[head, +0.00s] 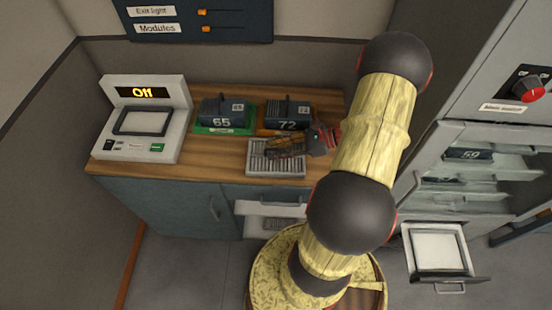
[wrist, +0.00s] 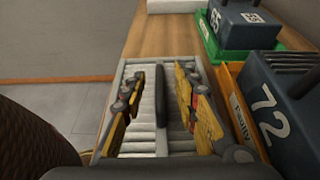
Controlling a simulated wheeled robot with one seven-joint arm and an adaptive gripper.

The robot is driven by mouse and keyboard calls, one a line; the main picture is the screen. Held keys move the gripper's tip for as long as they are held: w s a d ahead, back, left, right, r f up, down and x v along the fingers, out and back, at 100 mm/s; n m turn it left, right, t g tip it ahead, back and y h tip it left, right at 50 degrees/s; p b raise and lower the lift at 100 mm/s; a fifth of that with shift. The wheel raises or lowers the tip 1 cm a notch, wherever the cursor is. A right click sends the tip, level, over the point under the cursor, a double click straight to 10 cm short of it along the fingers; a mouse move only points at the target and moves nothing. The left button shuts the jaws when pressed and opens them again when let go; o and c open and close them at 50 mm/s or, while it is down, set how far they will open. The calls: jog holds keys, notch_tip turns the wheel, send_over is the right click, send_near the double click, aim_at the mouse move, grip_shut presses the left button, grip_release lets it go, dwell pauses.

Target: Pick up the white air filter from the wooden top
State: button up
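The white air filter (head: 262,166) is a slatted white panel lying flat near the front edge of the wooden top (head: 215,172). In the wrist view the filter (wrist: 147,133) fills the middle, with a dark upright handle (wrist: 161,95) along its centre. My gripper (head: 287,147) is over the filter in the head view and hides part of it. In the wrist view my gripper (wrist: 160,103) is open, its yellow fingers on either side of the handle with a visible gap on each side. Contact with the slats cannot be told.
Module 65 (head: 222,112) on a green tray and module 72 (head: 288,115) on an orange tray stand just behind the filter. A white machine reading "Off" (head: 142,92) stands at the left. A drawer (head: 437,250) is pulled out of the grey cabinet at right.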

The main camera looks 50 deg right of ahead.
jog(key=shift+w+a, duration=0.1)
jog(key=shift+c, duration=1.1)
grip_shut()
